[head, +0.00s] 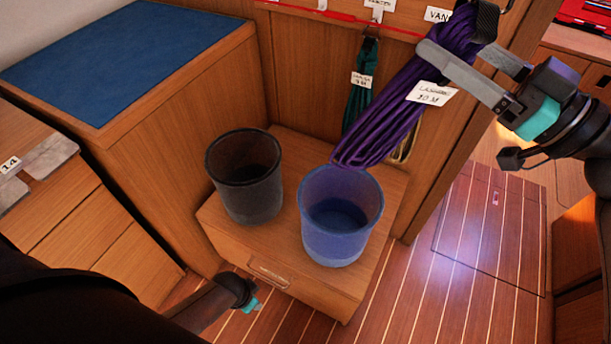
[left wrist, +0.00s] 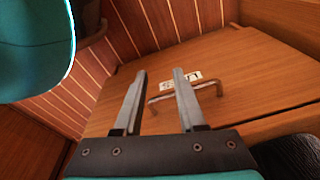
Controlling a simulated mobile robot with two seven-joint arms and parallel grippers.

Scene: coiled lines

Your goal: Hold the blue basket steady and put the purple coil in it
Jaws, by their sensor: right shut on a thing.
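The purple coil (head: 400,105) has a white tag. My right gripper (head: 455,70) is shut on its upper part in the head view. The coil slants down to the left, and its lower end overlaps the back rim of the blue basket (head: 338,243); I cannot tell whether they touch. The basket stands upright on a wooden drawer box and looks empty. My left arm reaches in from the lower left of the head view, in front of the box. In the left wrist view my left gripper (left wrist: 160,78) is open and empty, facing a drawer front with a handle.
A dark basket (head: 250,198) stands left of the blue one on the drawer box (head: 285,265). A green coil (head: 361,95) hangs on the wall behind, beside the purple coil. A blue-topped cabinet (head: 125,50) stands at the left. The plank floor at the right is clear.

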